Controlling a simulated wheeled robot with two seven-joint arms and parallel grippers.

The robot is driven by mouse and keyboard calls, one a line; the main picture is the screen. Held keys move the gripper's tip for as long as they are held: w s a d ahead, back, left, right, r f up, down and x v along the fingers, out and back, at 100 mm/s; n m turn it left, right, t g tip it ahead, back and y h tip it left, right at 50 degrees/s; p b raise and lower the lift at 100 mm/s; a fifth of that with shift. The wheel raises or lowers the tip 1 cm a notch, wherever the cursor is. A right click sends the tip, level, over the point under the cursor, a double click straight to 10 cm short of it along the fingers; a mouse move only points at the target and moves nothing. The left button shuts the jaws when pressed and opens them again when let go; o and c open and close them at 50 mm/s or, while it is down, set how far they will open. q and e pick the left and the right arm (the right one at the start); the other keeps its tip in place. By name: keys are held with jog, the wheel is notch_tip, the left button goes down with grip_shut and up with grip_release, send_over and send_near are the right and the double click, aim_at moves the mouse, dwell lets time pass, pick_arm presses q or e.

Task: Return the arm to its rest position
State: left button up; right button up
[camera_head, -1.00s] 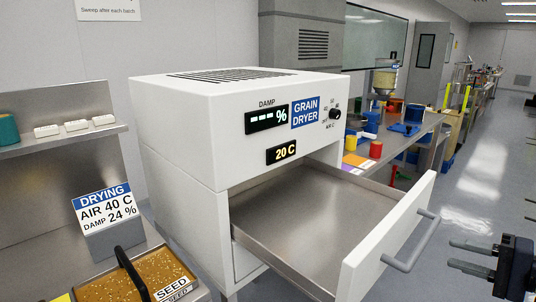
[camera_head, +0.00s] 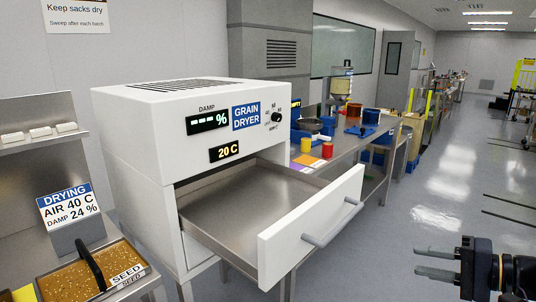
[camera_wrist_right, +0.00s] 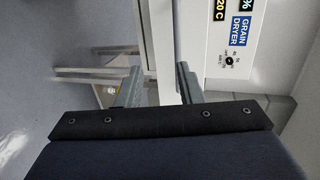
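My right gripper (camera_head: 437,265) is at the lower right of the head view, over the floor and to the right of the open dryer drawer. Its two fingers are apart with nothing between them. In the right wrist view the fingers (camera_wrist_right: 158,85) also stand apart and empty, with the grain dryer (camera_wrist_right: 275,35) beyond them. My left gripper is not in the head view.
The white grain dryer (camera_head: 135,125) has its empty drawer (camera_head: 310,232) pulled out, with a bar handle. A seed tray (camera_head: 55,285) with a black handle sits at the lower left, below a drying sign (camera_head: 68,205). A long bench runs behind. The floor (camera_head: 430,200) at right is clear.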

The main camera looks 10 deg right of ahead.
jog(key=s+a+n+g+h+p, duration=0.1)
jog(key=s+a+n+g+p, duration=0.35)
jog(key=a, duration=0.95)
jog(key=s+a+f+n+h+p, duration=0.1)
jog(key=s+a+n+h+p, duration=0.1)
jog(key=s, duration=0.3)
jog(key=s+a+f+n+g+h+p, duration=0.1)
jog(key=s+a+f+n+h+p, duration=0.1)
jog(key=s, duration=0.3)
jog(key=shift+a+f+h, duration=0.15)
jog(key=shift+a+h, duration=0.35)
jog(key=shift+a, duration=0.35)
